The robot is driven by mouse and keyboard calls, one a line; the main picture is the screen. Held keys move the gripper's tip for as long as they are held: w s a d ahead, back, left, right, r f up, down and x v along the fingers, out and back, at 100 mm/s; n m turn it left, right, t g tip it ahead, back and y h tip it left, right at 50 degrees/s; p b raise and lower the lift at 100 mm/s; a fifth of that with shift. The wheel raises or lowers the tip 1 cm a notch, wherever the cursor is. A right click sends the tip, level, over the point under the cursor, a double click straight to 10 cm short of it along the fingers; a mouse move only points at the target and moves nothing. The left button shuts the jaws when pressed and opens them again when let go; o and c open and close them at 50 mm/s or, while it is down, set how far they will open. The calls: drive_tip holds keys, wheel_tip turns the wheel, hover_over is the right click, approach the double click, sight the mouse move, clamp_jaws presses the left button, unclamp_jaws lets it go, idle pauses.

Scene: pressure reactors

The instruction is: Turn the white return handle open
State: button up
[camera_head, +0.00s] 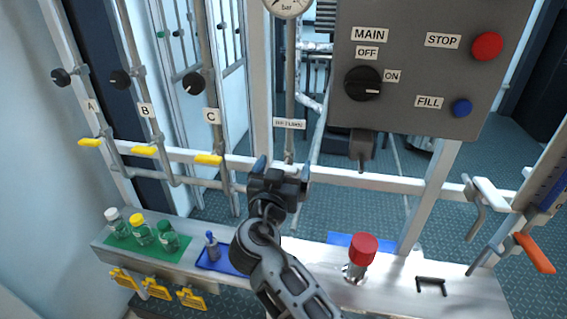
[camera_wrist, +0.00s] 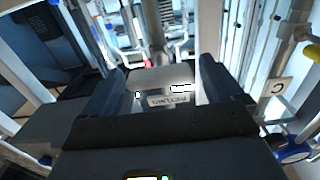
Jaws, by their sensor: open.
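The return pipe (camera_head: 290,75) runs down from a gauge and carries a white label (camera_head: 289,124), partly legible as RETURN. My gripper (camera_head: 284,168) is open just below this label, in front of the white horizontal rail. In the wrist view, my gripper (camera_wrist: 158,90) has its two dark fingers spread on either side of a pale flat piece (camera_wrist: 160,77) and the upside-down label (camera_wrist: 168,100). I cannot tell for sure whether the pale piece is the white return handle. In the head view my gripper hides whatever lies behind it there.
Yellow handles (camera_head: 145,150) for A, B and C sit at left. A control box (camera_head: 420,110) hangs at upper right. A white lever (camera_head: 492,193) and an orange handle (camera_head: 535,252) are at right. Below, the shelf (camera_head: 310,255) holds bottles and a red-topped fitting (camera_head: 363,249).

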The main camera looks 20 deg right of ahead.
drive_tip(key=shift+w+d, duration=0.1)
drive_tip(key=shift+w, duration=0.05)
drive_tip(key=shift+c, duration=0.2)
drive_tip(key=c, duration=0.9)
drive_tip(key=shift+c, duration=0.2)
